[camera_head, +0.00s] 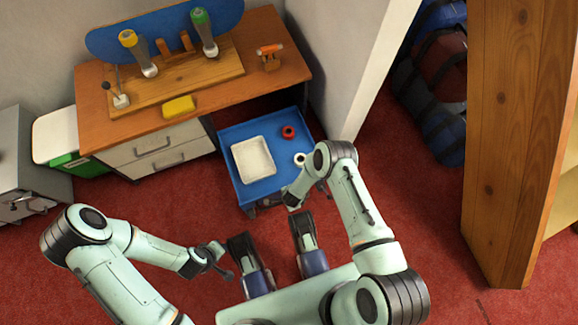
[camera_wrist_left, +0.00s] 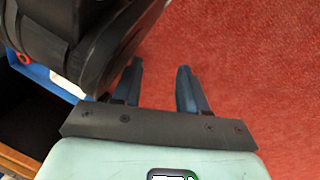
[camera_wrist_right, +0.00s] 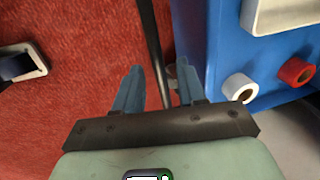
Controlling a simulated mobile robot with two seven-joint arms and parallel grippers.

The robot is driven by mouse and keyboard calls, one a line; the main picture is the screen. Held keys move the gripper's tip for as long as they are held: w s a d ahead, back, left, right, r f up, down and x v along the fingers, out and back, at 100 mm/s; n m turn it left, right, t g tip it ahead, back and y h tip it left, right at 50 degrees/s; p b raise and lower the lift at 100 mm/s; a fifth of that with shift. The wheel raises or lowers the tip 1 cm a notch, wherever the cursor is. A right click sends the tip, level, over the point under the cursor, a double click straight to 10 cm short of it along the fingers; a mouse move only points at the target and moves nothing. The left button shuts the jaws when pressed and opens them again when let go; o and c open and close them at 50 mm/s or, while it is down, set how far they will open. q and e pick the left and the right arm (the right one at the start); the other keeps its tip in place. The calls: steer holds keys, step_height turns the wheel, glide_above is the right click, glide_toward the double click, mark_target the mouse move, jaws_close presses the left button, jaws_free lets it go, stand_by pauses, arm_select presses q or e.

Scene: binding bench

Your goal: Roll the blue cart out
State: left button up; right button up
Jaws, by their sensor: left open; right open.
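The blue cart (camera_head: 228,143) stands in the bay between the desk's drawers and the white wall, its near end out on the red carpet. A white tray (camera_head: 254,160), a red ring (camera_head: 288,131) and a white ring (camera_head: 299,159) are on its top. My right gripper (camera_wrist_right: 157,68) is open at the cart's near edge, and a dark bar (camera_wrist_right: 150,40), seemingly the cart's handle, runs between its fingers. The right forearm hides part of that edge in the head view. My left gripper (camera_head: 222,260) is open and empty above carpet; its fingers also show in the left wrist view (camera_wrist_left: 159,67).
The wooden desk (camera_head: 290,66) holds a rack with two tools, a yellow block (camera_head: 179,106) and an orange-handled tool (camera_head: 270,54). A tall wooden panel (camera_head: 510,140) stands at right, with dark bags (camera_head: 440,80) behind. Open carpet (camera_head: 425,215) lies to the cart's right.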

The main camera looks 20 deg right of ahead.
arm_select(q)
steer(key=shift+w, duration=0.1)
arm_select(e)
steer(key=shift+r, duration=0.15)
arm_select(q)
steer(key=w+r+t+p, duration=0.2)
steer(key=w+r+p, duration=0.1)
steer(key=w+r, duration=0.1)
steer(key=shift+m+g+h, duration=0.3)
steer(key=shift+g, duration=0.5)
steer(key=s+d+r+p, duration=0.1)
steer(key=s, duration=0.1)
steer(key=s+d+r+p, duration=0.1)
steer(key=d+r, duration=0.1)
steer(key=shift+s+r, duration=0.2)
steer(key=shift+s, duration=0.15)
arm_select(e)
step_height(320, 180, up, 13)
steer(key=s, duration=0.2)
steer(key=shift+s, duration=0.3)
steer(key=shift+d, duration=0.1)
